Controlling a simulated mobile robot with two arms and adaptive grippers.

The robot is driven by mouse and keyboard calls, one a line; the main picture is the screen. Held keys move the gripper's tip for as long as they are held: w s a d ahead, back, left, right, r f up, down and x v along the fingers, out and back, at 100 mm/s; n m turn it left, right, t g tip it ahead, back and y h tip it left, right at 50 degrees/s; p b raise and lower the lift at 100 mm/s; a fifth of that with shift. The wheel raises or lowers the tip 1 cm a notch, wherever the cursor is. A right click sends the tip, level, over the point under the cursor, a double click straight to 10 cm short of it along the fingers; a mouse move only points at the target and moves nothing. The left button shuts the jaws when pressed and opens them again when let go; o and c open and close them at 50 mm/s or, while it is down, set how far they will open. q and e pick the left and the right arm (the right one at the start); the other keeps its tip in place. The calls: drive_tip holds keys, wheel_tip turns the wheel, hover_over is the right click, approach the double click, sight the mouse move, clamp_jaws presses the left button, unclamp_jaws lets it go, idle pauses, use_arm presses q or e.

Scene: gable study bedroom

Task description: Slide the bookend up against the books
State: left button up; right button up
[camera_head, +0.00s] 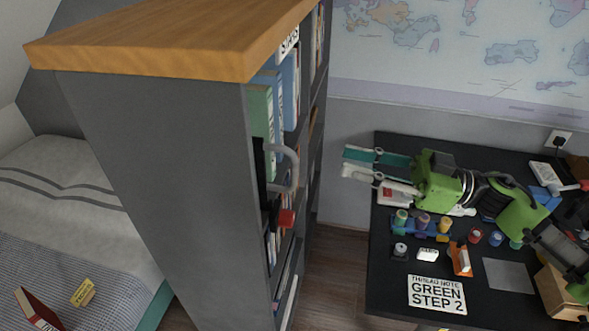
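The books stand in the tall grey bookcase (160,180); I see a green book (262,108) and a blue book (290,88) on its upper shelf. A black upright plate with a grey looped handle (284,166) stands near the shelf's front edge and looks like the bookend. The bookcase's side panel hides much of the shelf, so I cannot tell whether the plate touches the books. My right gripper (347,161) is open and empty, pointing left over the desk's left edge, well right of the bookcase. My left gripper is out of view.
The black desk (391,275) holds thread spools, an orange item (460,259) and a sign (436,294) reading "GREEN STEP 2". A red item (286,218) shows at the bookcase's front. Floor (335,265) shows between bookcase and desk. A bed (70,200) stands left.

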sight(295, 189)
drive_tip(key=shift+s+a+n+g+h+p, duration=0.3)
drive_tip(key=shift+a+g+p, duration=0.4)
drive_tip(key=shift+a, duration=1.2)
drive_tip(key=shift+s+a+n+g+h+p, duration=0.1)
drive_tip(key=shift+s+a+g+p, duration=0.55)
drive_tip(key=shift+a, duration=1.25)
drive_tip(key=shift+s+a+n+g+h+p, duration=0.2)
drive_tip(key=shift+a+p, duration=0.8)
drive_tip(key=shift+a, duration=0.9)
drive_tip(key=shift+r, duration=0.1)
clamp_jaws()
